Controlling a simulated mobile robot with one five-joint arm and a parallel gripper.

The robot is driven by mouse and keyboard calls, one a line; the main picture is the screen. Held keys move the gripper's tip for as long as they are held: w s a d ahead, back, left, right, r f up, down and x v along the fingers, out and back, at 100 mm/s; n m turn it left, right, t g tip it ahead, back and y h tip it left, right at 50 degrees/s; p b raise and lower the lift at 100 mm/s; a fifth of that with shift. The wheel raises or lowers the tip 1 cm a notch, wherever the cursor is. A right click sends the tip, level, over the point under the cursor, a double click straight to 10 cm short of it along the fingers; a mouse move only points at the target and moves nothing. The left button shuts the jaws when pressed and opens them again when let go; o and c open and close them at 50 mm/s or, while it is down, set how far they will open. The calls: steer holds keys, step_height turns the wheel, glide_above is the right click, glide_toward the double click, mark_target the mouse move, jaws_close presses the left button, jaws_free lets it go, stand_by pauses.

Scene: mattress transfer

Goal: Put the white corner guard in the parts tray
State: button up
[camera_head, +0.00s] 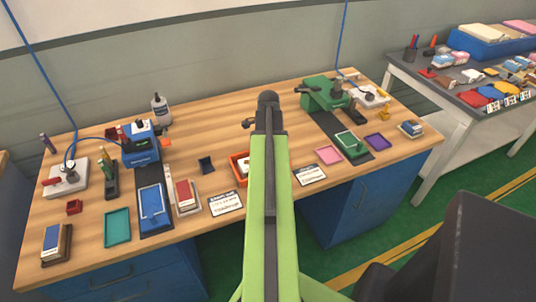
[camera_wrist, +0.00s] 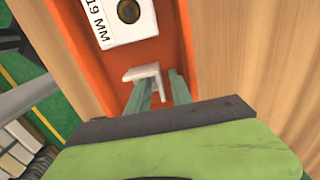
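The white corner guard (camera_wrist: 143,73) is a small L-shaped piece at my fingertips in the wrist view. One leg sits between the two fingers of my gripper (camera_wrist: 160,84), which look closed on it. The orange parts tray (camera_wrist: 183,48) lies right below the guard and fingertips; whether the guard touches its floor is unclear. A white block marked 19 MM with a dark round hole (camera_wrist: 128,12) is inside the tray. In the head view my arm hides my gripper, the guard and part of the tray (camera_head: 233,158).
A pink tray (camera_head: 328,155) and a green machine (camera_head: 322,93) are to the right.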

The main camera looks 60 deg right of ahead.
step_height(320, 180, up, 12)
steer(key=p, duration=1.2)
steer(key=shift+r, duration=0.15)
steer(key=w+a+n, duration=0.6)
steer(key=w+a, duration=0.3)
steer(key=a, duration=0.2)
steer(key=w+a+n, duration=0.6)
steer(key=w+a, duration=0.2)
steer(key=a, duration=0.4)
steer(key=w+a+n, duration=0.2)
steer(key=a+n, duration=0.4)
steer(key=a, duration=0.8)
steer(key=w+a+n, duration=0.2)
steer(key=a+n, duration=0.5)
steer(key=a, duration=0.7)
steer(key=shift+w+a, duration=0.25)
steer(key=shift+a, duration=0.15)
